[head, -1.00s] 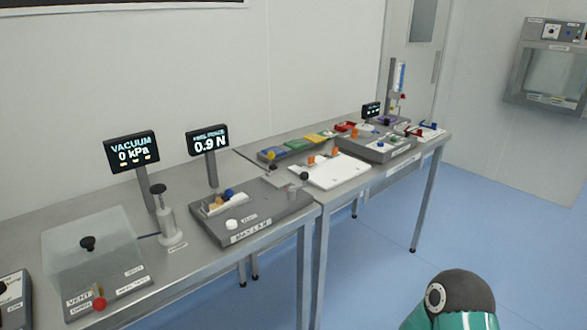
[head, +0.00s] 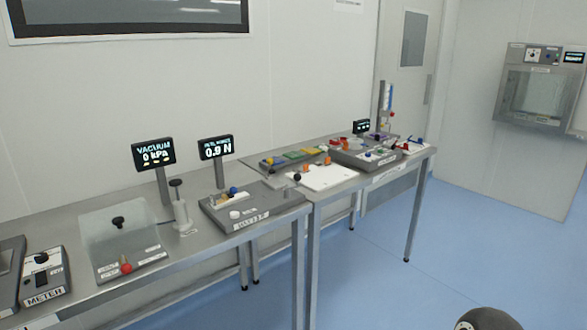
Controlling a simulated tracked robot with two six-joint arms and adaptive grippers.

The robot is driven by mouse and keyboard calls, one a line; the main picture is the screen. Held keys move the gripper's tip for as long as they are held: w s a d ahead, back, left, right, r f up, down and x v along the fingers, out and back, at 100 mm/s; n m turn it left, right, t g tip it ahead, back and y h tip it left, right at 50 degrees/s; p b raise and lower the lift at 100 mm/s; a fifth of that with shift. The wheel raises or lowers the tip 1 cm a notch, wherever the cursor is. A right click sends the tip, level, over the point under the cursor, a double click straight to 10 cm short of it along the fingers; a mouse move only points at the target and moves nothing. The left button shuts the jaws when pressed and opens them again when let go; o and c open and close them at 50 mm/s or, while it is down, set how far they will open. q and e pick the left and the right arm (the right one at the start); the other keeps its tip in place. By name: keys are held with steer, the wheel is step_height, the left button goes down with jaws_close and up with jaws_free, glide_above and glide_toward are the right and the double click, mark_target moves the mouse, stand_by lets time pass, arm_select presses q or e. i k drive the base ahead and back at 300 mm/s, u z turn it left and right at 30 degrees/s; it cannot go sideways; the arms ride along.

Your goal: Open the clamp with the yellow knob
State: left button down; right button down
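The knobs are small here, and I cannot tell which one belongs to the clamp or whether a clamp is open or shut. Neither of my grippers is in view. Only a dark rounded part, probably of my arm, shows at the bottom right.
The near steel bench (head: 200,262) also bears a clear vacuum box (head: 105,237), a hand pump (head: 181,212) and a meter (head: 45,277). A white board (head: 322,178) lies on the far bench. Blue floor (head: 440,265) in front is clear.

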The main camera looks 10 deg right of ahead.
mark_target(270, 160)
steer(key=z, duration=0.15)
steer(key=i, duration=1)
